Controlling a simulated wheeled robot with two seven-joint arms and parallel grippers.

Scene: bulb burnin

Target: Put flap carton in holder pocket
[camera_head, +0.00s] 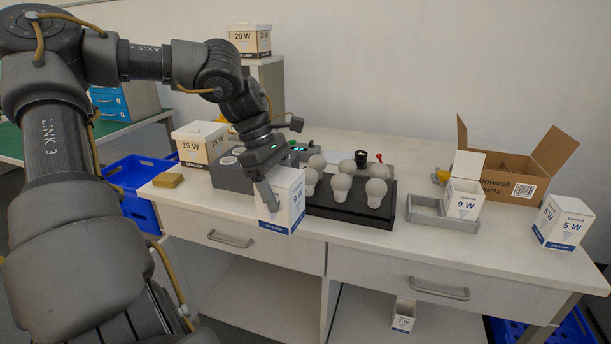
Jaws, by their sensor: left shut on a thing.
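My left gripper (277,184) is shut on a white carton (287,212) with a blue band and what reads as 9 W, at the table's front edge. One finger shows on the carton's near side; the other is hidden. The grey holder (427,223) is right of the bulb tray, with an open, empty space at its left. Another white 9 W carton (463,204), its top flap raised, stands upright at the holder's right end; its base is partly hidden by the holder's rim. My right gripper is out of view.
A black tray (345,211) of white bulbs sits between the held carton and the holder. A 5 W carton (563,223) stands at the right, before an open cardboard box (510,184). A 15 W carton (200,144) stands at the left. A small carton (403,315) is below the table.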

